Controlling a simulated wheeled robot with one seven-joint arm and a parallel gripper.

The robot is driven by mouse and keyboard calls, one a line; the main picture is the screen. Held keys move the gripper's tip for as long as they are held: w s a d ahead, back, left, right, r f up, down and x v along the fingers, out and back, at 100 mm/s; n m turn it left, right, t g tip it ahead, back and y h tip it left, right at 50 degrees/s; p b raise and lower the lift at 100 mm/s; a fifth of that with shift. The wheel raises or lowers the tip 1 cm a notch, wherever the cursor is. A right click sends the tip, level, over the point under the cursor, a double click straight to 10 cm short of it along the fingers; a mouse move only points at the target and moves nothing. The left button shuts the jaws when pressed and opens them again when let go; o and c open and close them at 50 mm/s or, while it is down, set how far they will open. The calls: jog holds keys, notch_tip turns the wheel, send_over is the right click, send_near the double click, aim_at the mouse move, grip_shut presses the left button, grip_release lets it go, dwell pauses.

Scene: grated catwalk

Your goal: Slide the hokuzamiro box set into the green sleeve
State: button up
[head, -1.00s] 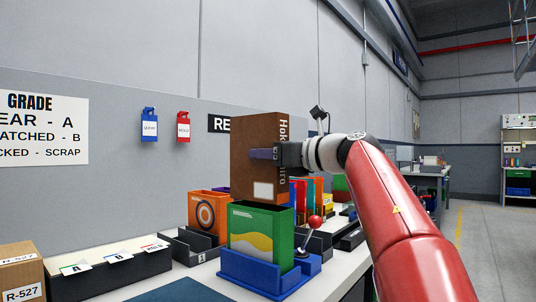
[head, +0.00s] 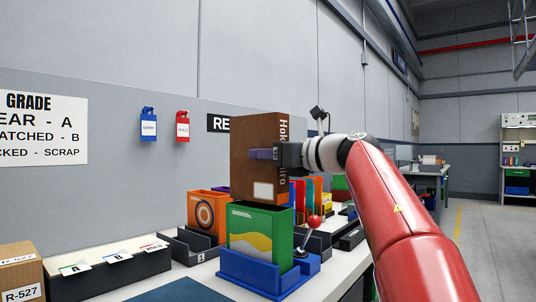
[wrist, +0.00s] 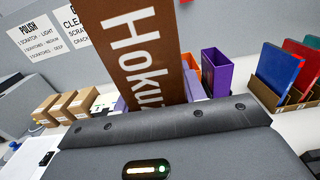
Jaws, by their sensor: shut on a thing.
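The hokuzamiro box set (head: 258,165) is a brown box with white lettering on its spine and a pale label low on its face. My gripper (head: 264,154) is shut on it and holds it upright. In the wrist view the brown box (wrist: 142,50) fills the upper middle, its spine lettering partly cut off. The green sleeve (head: 258,236), with a yellow wave, stands open-topped in a blue holder (head: 250,268). The box is right above the sleeve, its lower edge at about the sleeve's mouth. I cannot tell whether the bottom has entered.
A red-knobbed lever (head: 314,222) is right of the holder. A black A/B/Hold sorter (head: 112,273) and a cardboard box (head: 20,270) stand left.

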aim_at(268, 201)
dwell(0.4)
jog(key=shift+f+b, duration=4.8)
jog(key=shift+f, duration=0.5)
jog(key=o, duration=1.7)
jog(key=shift+r, duration=0.1)
notch_tip(268, 201, up, 8)
jog(key=p, duration=0.8)
